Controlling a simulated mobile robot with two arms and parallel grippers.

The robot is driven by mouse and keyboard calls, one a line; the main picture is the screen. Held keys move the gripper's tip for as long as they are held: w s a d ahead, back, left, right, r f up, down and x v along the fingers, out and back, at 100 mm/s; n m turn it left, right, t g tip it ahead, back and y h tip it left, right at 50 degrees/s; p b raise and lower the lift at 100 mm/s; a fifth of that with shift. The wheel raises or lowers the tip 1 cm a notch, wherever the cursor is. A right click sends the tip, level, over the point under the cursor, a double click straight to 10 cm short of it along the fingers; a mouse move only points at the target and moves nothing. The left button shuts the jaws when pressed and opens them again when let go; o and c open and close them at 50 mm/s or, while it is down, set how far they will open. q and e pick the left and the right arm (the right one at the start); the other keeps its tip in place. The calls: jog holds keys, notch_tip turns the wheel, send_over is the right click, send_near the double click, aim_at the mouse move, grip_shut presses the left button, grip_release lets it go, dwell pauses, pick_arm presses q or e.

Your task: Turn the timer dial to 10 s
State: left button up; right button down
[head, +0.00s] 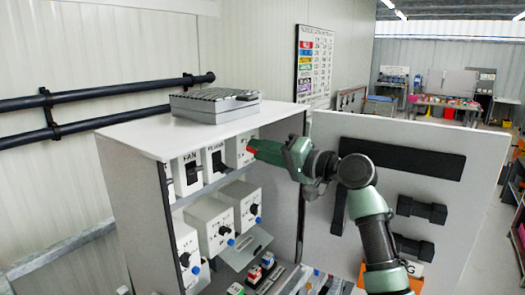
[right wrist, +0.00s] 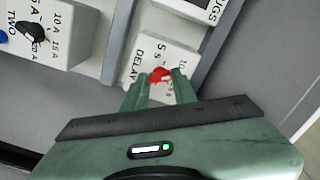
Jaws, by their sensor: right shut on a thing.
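The timer box, a white box (right wrist: 165,45) marked DELAY with a 5 s mark and a partly hidden 10 mark, is mounted on the panel. In the head view the box (head: 236,152) is at the right end of the cabinet's upper row. Its red dial (right wrist: 160,75) sits between the fingertips of my right gripper (right wrist: 158,86), which is shut on it. In the head view my right gripper (head: 262,150) reaches the box from the right. The fingers partly cover the dial's scale, and I cannot tell exactly where the dial points. My left gripper is not in view.
Other control boxes (head: 212,227) with dark knobs fill the cabinet below and to the left. A grey slotted block (head: 210,106) lies on the cabinet top. A white panel (head: 470,150) with black handles stands right, behind my arm. A black-knobbed box (right wrist: 40,38) is in the wrist view.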

jog(key=c, duration=1.1)
grip_release()
jog(key=shift+w, duration=0.1)
jog(key=b+v, duration=0.4)
jog(key=v, duration=0.3)
jog(key=shift+s+d, duration=0.25)
jog(key=shift+s, duration=0.05)
jog(key=shift+f, duration=0.1)
